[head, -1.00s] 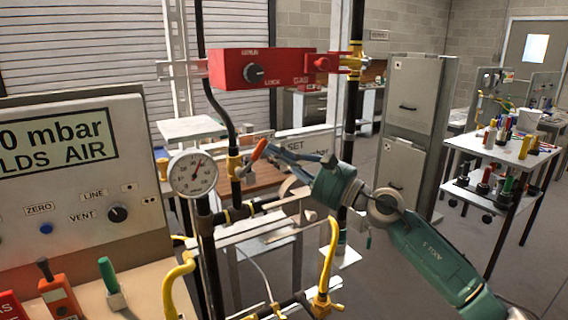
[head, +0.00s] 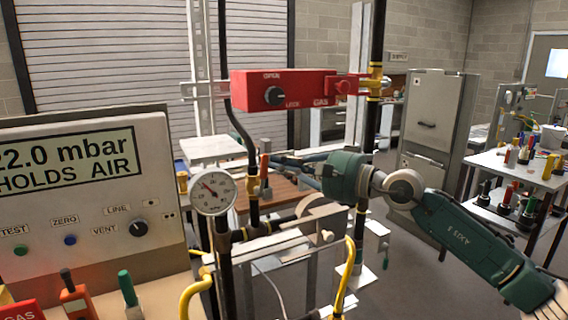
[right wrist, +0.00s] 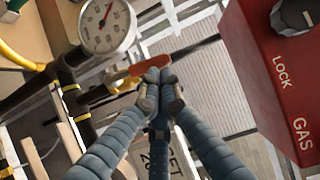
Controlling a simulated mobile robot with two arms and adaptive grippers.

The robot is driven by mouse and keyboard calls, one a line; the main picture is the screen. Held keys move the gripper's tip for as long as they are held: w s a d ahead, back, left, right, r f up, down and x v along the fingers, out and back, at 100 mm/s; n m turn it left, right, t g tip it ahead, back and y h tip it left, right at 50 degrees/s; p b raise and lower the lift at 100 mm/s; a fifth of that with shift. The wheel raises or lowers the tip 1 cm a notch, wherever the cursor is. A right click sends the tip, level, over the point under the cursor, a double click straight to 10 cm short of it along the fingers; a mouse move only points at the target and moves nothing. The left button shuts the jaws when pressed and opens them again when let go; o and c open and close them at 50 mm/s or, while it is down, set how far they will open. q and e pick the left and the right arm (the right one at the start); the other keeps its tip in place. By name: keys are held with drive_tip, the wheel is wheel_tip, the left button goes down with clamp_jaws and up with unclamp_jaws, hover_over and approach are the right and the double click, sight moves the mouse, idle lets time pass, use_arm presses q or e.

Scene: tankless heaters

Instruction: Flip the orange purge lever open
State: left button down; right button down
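The orange purge lever (head: 264,163) stands nearly upright on the brass valve (head: 254,188) beside the round gauge (head: 213,193) in the head view. My right gripper (head: 275,163) comes in from the right, at the lever. In the right wrist view the fingers of my right gripper (right wrist: 160,92) are drawn together at the lever's end and seem to touch it; no clear grip on it shows. My left gripper is not in view.
The red GAS lock box (head: 288,92) hangs above my right gripper. A control panel (head: 85,190) with a display reading 22.0 mbar, HOLDS AIR, stands at left. Pipes and yellow hoses (head: 345,275) are close below. A white tool cart (head: 515,168) stands far right.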

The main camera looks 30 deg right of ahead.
idle(0.7)
drive_tip(key=v, duration=1.2)
drive_tip(key=shift+a+r, duration=0.1)
idle(0.6)
